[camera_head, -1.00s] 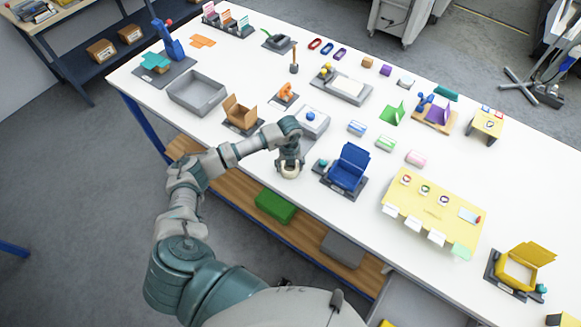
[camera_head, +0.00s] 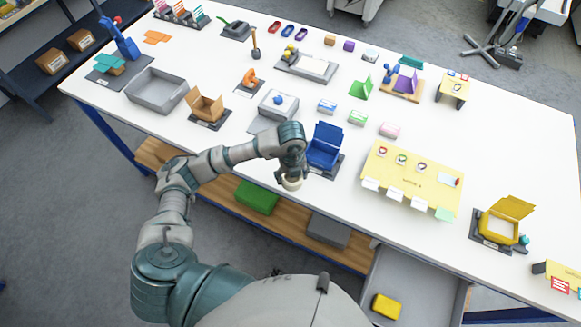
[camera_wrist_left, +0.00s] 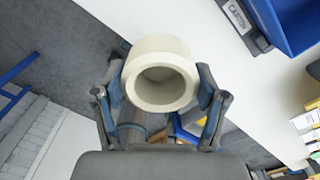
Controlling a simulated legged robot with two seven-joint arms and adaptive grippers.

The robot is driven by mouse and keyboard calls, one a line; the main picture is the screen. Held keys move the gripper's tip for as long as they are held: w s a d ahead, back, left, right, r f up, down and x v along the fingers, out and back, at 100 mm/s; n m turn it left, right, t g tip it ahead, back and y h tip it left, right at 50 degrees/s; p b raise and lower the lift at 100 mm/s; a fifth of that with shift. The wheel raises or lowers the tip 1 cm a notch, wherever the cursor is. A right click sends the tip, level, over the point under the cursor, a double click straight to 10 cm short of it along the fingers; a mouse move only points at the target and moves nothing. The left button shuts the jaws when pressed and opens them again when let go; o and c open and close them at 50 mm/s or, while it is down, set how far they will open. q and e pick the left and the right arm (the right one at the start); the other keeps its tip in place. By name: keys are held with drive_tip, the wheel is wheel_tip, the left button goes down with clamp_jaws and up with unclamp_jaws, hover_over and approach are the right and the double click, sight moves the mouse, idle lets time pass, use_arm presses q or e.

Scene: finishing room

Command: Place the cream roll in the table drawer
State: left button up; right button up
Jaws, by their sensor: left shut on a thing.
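The cream roll (camera_wrist_left: 160,75) is a ring held between the two fingers of my left gripper (camera_wrist_left: 160,95) in the left wrist view. In the head view the roll (camera_head: 292,183) shows below my left gripper (camera_head: 291,174), near the table's front edge and left of the blue box. My left gripper is shut on it. The table drawer (camera_head: 415,285) is pulled open at the front, lower right, with a yellow block (camera_head: 386,306) inside. My right gripper is not in view.
The blue open box (camera_head: 325,148) stands just right of my left gripper. A yellow board (camera_head: 410,180) with cards lies farther right. A lower shelf (camera_head: 285,228) under the table holds a green box (camera_head: 257,196) and a grey box (camera_head: 328,230).

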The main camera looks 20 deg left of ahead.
use_arm(q)
drive_tip(key=shift+s+d, duration=0.2)
drive_tip(key=shift+d, duration=0.15)
